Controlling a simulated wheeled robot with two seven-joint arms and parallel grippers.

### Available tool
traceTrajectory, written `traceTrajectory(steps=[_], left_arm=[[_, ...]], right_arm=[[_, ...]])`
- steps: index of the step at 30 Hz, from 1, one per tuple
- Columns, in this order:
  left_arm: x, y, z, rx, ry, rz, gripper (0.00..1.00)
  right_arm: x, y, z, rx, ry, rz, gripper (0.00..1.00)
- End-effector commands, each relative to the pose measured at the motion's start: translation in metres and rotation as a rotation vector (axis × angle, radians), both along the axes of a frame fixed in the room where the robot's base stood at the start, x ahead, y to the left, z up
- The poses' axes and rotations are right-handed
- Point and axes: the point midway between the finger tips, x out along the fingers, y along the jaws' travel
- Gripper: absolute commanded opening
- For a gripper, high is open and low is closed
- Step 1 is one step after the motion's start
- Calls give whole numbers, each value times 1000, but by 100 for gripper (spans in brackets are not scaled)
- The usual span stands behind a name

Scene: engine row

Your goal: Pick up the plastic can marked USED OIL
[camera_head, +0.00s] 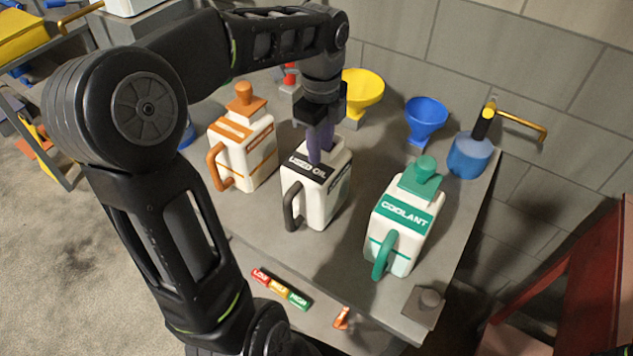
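The white plastic can marked USED OIL (318,193) stands upright on the grey bench, with a black label band and a black handle at its front left. My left gripper (320,148) points down at the top of this can from above. Its two purplish fingers are close together at the can's top, where the cap would be. The fingers and gripper body hide the top, so I cannot tell whether they grip anything. The can appears to rest on the bench. My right gripper is not in view.
A white can with orange trim (243,150) stands close on the left, and a COOLANT can (403,222) on the right. Behind are a yellow funnel (362,88), a blue funnel (426,117) and a blue jug (470,155). Coloured tags (280,290) lie in front.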

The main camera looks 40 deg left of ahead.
Motion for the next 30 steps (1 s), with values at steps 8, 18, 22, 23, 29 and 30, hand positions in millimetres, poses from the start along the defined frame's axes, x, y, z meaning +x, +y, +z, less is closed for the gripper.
traceTrajectory(steps=[8,18,22,23,29,30], left_arm=[[0,0,0,0,0,0,14],[0,0,0,0,0,0,0],[0,0,0,0,0,0,0],[0,0,0,0,0,0,0],[0,0,0,0,0,0,0],[0,0,0,0,0,0,0]], right_arm=[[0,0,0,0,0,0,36],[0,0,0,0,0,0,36],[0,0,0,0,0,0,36],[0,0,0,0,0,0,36],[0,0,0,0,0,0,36],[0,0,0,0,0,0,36]])
